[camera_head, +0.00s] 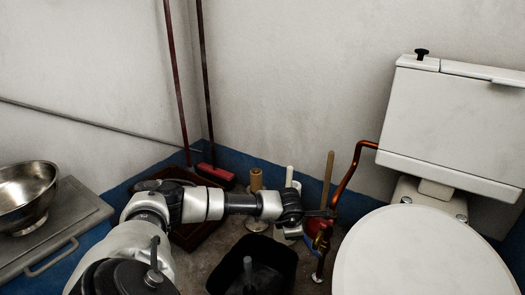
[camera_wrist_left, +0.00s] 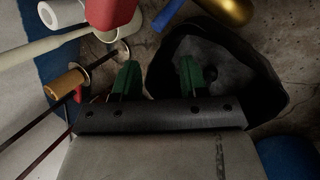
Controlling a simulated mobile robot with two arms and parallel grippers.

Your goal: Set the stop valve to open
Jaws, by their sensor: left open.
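The stop valve (camera_head: 319,265) appears to be the small dark metal fitting low on the copper pipe, left of the toilet bowl. Its handle position is too small and dark to tell. My left gripper (camera_head: 322,214) reaches in from the left and hangs just above and beside this pipe area. In the left wrist view its two green fingertips (camera_wrist_left: 159,76) are apart with nothing between them. A shiny brass piece (camera_wrist_left: 230,8) and a blue bar (camera_wrist_left: 167,14) show at the top of that view; I cannot tell whether they belong to the valve. My right gripper is not seen.
A black bin (camera_head: 222,272) stands below my forearm and shows beyond the fingertips (camera_wrist_left: 270,82). A red plunger-like cup (camera_wrist_left: 110,12) is near the fingers. The toilet bowl (camera_head: 415,255) is close on the right. A steel basin (camera_head: 25,190) is far left.

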